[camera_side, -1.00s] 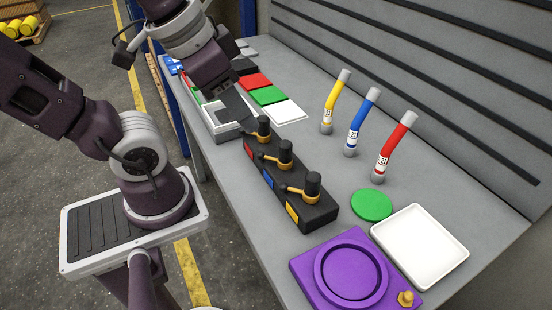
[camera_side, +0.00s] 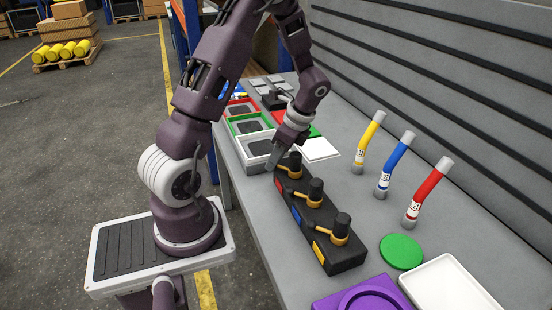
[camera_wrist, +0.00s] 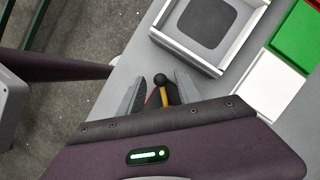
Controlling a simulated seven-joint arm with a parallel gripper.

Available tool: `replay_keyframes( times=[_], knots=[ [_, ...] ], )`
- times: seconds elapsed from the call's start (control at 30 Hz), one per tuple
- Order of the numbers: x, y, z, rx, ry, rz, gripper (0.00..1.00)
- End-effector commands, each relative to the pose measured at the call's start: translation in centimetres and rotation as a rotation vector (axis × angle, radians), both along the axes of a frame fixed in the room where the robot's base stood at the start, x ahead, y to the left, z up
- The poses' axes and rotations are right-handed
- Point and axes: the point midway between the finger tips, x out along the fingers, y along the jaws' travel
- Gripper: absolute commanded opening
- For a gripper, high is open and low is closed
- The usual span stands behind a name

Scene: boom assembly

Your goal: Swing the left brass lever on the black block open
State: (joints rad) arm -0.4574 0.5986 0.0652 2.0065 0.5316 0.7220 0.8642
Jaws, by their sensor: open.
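The black block (camera_side: 326,243) lies on the grey table in the side view, with red, blue and yellow labels on its front. It carries three brass levers with black knobs. The left brass lever is the far one, by the red label; its knob (camera_side: 295,161) shows in the side view, its brass arm partly hidden. My gripper (camera_side: 273,160) is low at this far end. In the wrist view, my gripper (camera_wrist: 160,90) is open, with a brass lever arm (camera_wrist: 164,98) and black knob between its fingers. I cannot tell whether either finger touches it.
Bordered trays, one white-rimmed (camera_side: 258,165), lie just beyond my gripper, with a white plate (camera_side: 318,149) beside them. Yellow, blue and red bent tubes (camera_side: 428,191) stand right of the block. A green disc (camera_side: 402,252), white tray (camera_side: 449,290) and purple fixture (camera_side: 365,297) are nearer.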

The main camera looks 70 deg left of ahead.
Motion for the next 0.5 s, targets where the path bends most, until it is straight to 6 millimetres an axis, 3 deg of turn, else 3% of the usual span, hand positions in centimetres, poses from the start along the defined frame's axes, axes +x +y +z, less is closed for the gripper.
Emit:
replay_keyframes(
  times=[0.3, 0.5],
  knots=[
    [-0.14, 0.14, -0.54, 0.0, -0.001, 0.0, 0.39],
    [-0.14, 0.13, -0.52, 0.0, -0.002, 0.001, 0.0]
  ],
)
